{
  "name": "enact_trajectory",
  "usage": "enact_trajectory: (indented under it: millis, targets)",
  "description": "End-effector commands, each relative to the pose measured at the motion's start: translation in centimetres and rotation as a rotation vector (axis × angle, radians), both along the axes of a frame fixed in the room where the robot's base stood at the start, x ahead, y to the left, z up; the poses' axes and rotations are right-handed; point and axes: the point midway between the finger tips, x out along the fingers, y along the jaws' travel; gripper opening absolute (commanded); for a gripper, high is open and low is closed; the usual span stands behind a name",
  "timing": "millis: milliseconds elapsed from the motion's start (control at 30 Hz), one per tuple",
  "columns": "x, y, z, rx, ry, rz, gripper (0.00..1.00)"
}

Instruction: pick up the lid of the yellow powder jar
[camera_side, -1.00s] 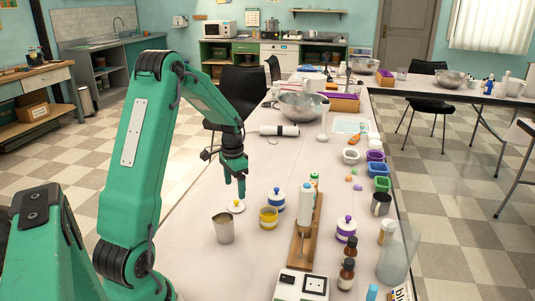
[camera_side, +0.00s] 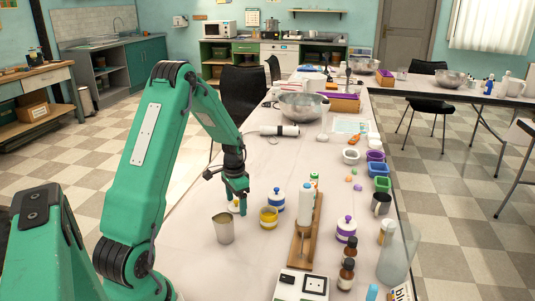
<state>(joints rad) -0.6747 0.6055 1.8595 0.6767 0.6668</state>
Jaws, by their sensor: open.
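The yellow powder jar (camera_side: 268,218), white with a yellow band and uncovered, stands on the table. Its white lid (camera_side: 233,208) lies on the table to the left of the jar, apart from it. My gripper (camera_side: 239,199) is down at the lid, pointing downward, with its green fingertips at lid height. The jaws are open. The fingers hide much of the lid and its yellow knob, so I cannot tell whether they touch it.
A metal cup (camera_side: 223,228) stands close in front of the lid. A blue-banded jar (camera_side: 277,200) stands behind the yellow jar. A wooden rack (camera_side: 304,240) with a white bottle (camera_side: 306,204) is to the right. The table left of the lid is clear.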

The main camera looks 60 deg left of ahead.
Motion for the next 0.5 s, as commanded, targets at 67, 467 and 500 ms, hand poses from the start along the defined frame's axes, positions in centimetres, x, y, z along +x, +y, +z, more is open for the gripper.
enact_trajectory:
  millis: [67, 467, 500]
  targets:
    - [-0.01, 0.00, -0.14, 0.000, 0.000, 0.000, 0.77]
    - [-0.01, 0.00, -0.11, 0.000, 0.000, 0.000, 0.77]
    - [-0.01, 0.00, -0.11, 0.000, 0.000, 0.000, 0.77]
